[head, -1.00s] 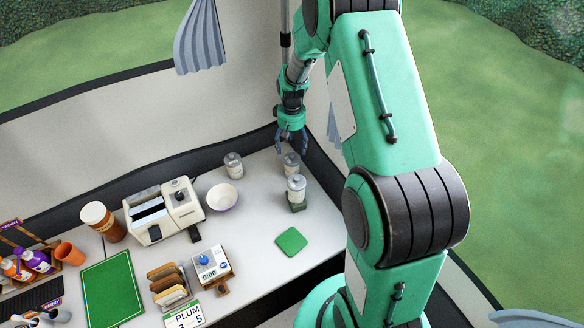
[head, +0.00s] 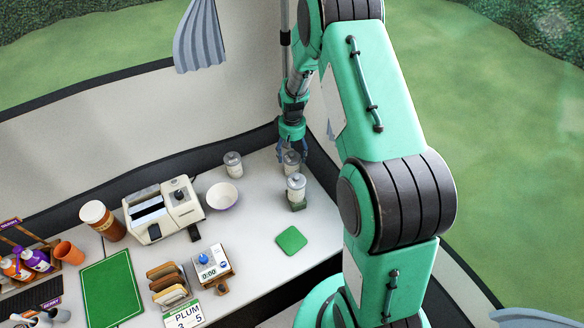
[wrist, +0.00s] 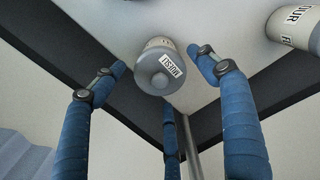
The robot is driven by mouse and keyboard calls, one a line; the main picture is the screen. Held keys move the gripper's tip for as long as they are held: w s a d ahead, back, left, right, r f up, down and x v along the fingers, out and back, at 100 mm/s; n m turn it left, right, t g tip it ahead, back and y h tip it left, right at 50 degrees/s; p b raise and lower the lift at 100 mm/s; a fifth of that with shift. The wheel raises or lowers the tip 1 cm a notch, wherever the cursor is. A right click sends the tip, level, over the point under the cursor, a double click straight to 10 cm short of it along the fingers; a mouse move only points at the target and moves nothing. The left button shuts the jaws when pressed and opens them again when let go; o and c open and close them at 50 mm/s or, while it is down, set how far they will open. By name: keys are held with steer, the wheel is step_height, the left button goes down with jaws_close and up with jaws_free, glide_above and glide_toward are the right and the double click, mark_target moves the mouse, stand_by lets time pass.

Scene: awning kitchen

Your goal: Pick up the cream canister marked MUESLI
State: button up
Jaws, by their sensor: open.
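The cream MUESLI canister (wrist: 153,68) has a grey lid with a knob, and its label shows in the wrist view. In the head view the canister (head: 291,168) stands at the back right corner of the counter, partly hidden by my gripper (head: 292,147). My gripper is open and points down over it. In the wrist view two blue fingers reach up on its left and right, and a third is below it. No finger clearly touches the canister.
Another canister (head: 233,165) is to the left. A canister marked FLOUR (wrist: 293,25) shows in the wrist view. The white bowl (head: 222,196) is further left. The back wall (head: 200,110) is close behind.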

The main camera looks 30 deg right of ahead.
mark_target(292, 160)
steer(key=shift+f, duration=1.9)
steer(key=shift+f, duration=0.1)
steer(key=shift+s+a+f+b, duration=0.1)
steer(key=shift+f+b, duration=0.4)
steer(key=shift+f, duration=2)
steer(key=c, duration=1.3)
